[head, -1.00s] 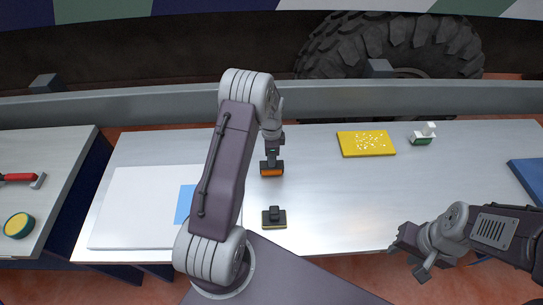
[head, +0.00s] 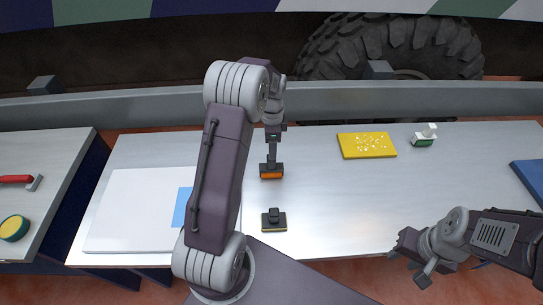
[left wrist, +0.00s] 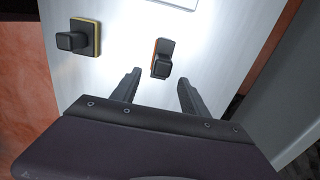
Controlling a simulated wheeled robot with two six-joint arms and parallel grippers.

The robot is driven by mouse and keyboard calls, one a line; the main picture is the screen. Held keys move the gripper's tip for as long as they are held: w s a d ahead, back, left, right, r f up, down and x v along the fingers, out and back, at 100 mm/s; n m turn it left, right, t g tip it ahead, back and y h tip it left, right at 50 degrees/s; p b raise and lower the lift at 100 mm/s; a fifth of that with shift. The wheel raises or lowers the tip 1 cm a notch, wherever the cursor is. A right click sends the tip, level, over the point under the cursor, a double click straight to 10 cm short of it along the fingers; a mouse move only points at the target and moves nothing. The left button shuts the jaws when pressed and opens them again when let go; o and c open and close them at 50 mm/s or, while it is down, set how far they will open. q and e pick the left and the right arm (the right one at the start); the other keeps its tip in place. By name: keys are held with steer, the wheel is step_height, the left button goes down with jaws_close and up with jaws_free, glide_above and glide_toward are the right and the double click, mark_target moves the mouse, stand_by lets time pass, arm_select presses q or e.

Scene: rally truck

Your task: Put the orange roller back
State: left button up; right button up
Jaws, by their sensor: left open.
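The orange roller (head: 271,175) rests on the silver bench, with a dark handle and an orange lower edge. It also shows in the left wrist view (left wrist: 161,60), just beyond the fingertips and between their lines. My left gripper (head: 273,132) is open and empty, behind and above the roller in the head view; its arm hides part of it. Its two fingers (left wrist: 157,80) stand apart in the left wrist view, with nothing between them. My right gripper (head: 411,258) hangs off the bench's front edge at the right, its fingers apart and empty.
A black block with a yellow base (head: 274,220) sits in front of the roller. A white board (head: 130,215) and a blue sheet (head: 182,207) lie left. A yellow speckled pad (head: 367,145) and a green-white brush (head: 424,136) lie at the back right. The bench's right middle is clear.

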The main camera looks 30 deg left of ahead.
arm_select(q)
steer(key=shift+r, duration=0.6)
steer(key=shift+s+d, duration=0.1)
steer(key=shift+d, duration=0.05)
steer(key=s+d+n, duration=0.5)
steer(key=s+n, duration=0.1)
steer(key=s, duration=0.3)
steer(key=s+d+r+n+t, duration=0.1)
steer(key=s+d+n, duration=0.4)
steer(key=s, duration=0.3)
steer(key=shift+s+n, duration=0.4)
steer(key=shift+s+d+r, duration=0.1)
steer(key=shift+r, duration=0.05)
